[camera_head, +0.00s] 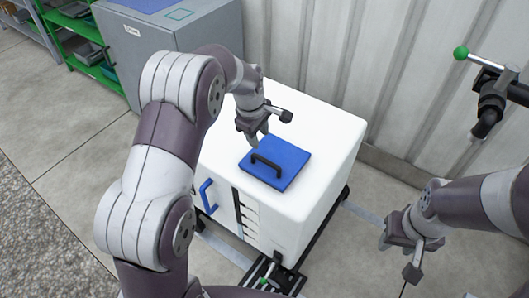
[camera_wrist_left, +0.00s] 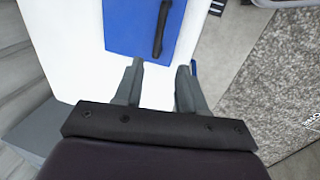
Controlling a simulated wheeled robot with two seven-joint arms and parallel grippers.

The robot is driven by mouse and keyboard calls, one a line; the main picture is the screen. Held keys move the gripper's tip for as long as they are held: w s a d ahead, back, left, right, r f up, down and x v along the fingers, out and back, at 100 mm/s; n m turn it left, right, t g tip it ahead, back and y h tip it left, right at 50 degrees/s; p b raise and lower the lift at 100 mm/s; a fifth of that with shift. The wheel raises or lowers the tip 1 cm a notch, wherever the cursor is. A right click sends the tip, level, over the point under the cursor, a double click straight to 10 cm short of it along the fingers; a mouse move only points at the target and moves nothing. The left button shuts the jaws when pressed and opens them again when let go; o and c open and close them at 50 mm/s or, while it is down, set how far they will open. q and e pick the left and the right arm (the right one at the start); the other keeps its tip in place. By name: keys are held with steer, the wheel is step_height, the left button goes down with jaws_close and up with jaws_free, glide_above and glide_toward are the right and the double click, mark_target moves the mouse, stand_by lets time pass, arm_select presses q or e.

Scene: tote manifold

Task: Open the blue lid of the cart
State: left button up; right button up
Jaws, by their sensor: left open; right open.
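The blue lid (camera_head: 290,157) is a flat square panel lying closed on the white top of the cart (camera_head: 325,135). A black handle (camera_head: 266,164) stands on the lid. My left gripper (camera_head: 259,138) is above the lid's far left edge, open and empty, apart from the handle. In the left wrist view its open fingers (camera_wrist_left: 159,85) point toward the blue lid (camera_wrist_left: 125,28), and the black handle (camera_wrist_left: 161,30) lies beyond them. My right gripper (camera_head: 404,256) is open and empty, off to the right of the cart.
A blue side handle (camera_head: 207,196) is on the cart's front. A grey cabinet (camera_head: 170,50) and a green shelf (camera_head: 70,35) stand behind at the left. A corrugated wall (camera_head: 400,80) rises behind the cart. A green-knobbed black fixture (camera_head: 490,90) is at the upper right.

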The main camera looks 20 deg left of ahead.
mark_target(265, 160)
arm_select(q)
steer(key=x, duration=1.2)
steer(key=shift+w+d+f+b, duration=0.15)
steer(key=shift+f+b, duration=0.15)
steer(key=shift+b, duration=0.1)
jaws_close()
